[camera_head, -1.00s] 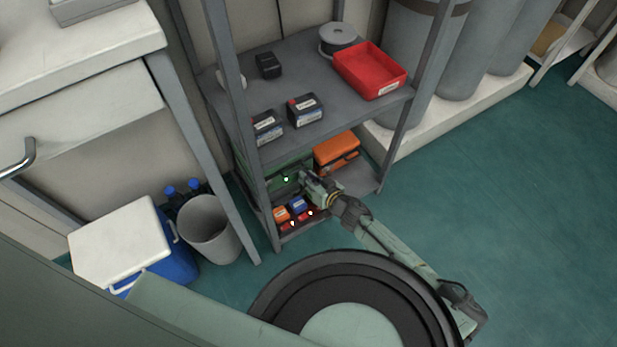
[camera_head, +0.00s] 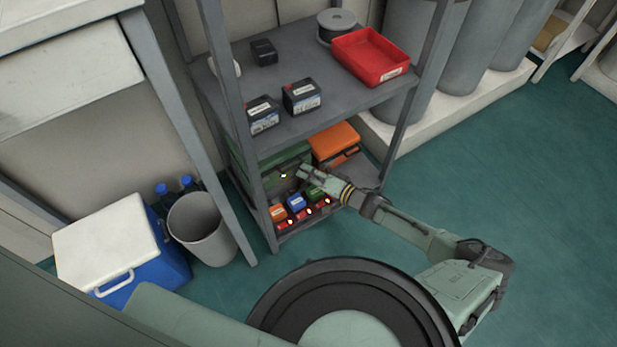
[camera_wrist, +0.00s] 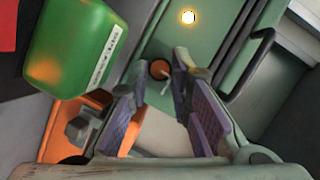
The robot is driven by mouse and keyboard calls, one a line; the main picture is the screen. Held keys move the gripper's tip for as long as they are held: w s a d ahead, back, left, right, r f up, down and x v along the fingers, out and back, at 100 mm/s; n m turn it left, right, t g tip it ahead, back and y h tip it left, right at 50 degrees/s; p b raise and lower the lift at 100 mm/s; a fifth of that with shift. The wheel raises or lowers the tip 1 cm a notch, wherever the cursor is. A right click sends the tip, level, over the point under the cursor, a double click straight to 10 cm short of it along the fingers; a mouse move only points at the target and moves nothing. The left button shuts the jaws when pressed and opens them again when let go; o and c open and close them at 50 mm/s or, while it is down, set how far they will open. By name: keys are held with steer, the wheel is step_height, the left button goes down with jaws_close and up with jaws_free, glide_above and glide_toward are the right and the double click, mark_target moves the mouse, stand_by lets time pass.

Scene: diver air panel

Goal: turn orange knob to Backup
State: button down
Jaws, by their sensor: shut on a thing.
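The orange knob (camera_wrist: 160,69), dark orange-brown here, sits on the green panel (camera_wrist: 205,62), with a small pale pointer below it. In the head view the panel (camera_head: 284,160) stands on the lower shelf, with the knob hidden behind my gripper (camera_head: 304,173). In the wrist view my gripper (camera_wrist: 160,92) has its purple-padded fingers on either side of the knob, shut on it, though contact is hard to see. A lamp (camera_wrist: 188,17) glows on the panel. I cannot read the Backup mark or the knob's setting.
A green labelled block (camera_wrist: 75,45) is close to my left finger; it also shows in the head view (camera_head: 315,193). Orange (camera_head: 278,212) and blue (camera_head: 296,202) blocks stand beside it. An orange case (camera_head: 335,142) is right of the panel. The upper shelf (camera_head: 350,105) overhangs.

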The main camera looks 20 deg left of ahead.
steer(key=shift+f+m+y+b, duration=0.1)
steer(key=shift+m+y+b, duration=0.2)
steer(key=shift+m+b, duration=0.3)
steer(key=c, duration=1.4)
jaws_free()
steer(key=shift+c, duration=0.2)
